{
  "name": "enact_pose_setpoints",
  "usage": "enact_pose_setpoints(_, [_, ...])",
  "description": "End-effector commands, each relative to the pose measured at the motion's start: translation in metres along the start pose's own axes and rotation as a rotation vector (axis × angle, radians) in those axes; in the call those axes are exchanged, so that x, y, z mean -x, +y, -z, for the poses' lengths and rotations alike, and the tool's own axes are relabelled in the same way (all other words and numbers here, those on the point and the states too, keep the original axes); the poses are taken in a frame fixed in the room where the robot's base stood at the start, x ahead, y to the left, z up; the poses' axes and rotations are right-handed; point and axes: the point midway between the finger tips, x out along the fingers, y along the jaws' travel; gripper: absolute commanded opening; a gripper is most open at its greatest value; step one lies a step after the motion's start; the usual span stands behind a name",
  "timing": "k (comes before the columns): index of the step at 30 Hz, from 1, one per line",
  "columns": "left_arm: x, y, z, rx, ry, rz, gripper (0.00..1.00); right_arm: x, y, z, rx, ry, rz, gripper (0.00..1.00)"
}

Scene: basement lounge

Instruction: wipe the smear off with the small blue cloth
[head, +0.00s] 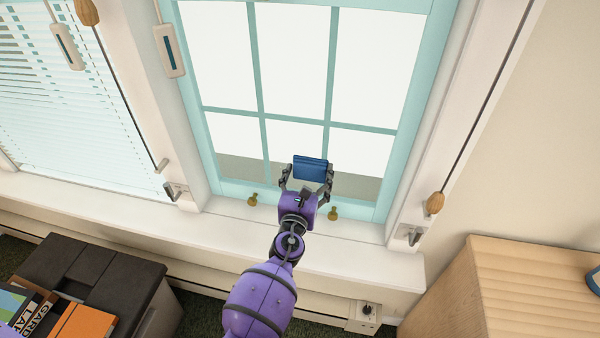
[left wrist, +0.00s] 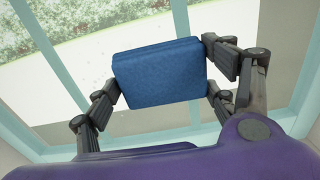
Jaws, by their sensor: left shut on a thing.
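The small blue cloth (head: 311,168) is a folded pad held between the fingers of my left gripper (head: 306,178), in front of the lower panes of the window (head: 291,90). In the left wrist view the cloth (left wrist: 160,72) sits flat between the two fingers of the left gripper (left wrist: 163,82), which is shut on it. The window glass shows behind it; I cannot tell whether the cloth touches the glass. No smear can be made out in either view; the cloth and gripper hide part of the lower glass. My right gripper is not in view.
Brass knobs (head: 333,213) stand at the window's bottom, above the white sill (head: 290,242). Cords with wooden pulls (head: 435,203) hang beside the frame. A dark box (head: 95,262) with books stands lower left, a wooden cabinet (head: 500,290) lower right.

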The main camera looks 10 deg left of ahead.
Motion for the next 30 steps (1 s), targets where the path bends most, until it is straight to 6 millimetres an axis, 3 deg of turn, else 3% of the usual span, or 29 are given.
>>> enact_pose_setpoints(8, [-0.001,-0.006,-0.001,-0.001,-0.001,0.0,0.57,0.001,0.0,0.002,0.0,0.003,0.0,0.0])
enact_pose_setpoints(21, [0.0,0.028,0.0,-0.003,-0.001,-0.003,0.57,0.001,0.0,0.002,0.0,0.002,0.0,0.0])
enact_pose_setpoints(30, [0.0,0.04,0.001,-0.002,0.0,-0.004,0.57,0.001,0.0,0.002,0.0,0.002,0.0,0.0])
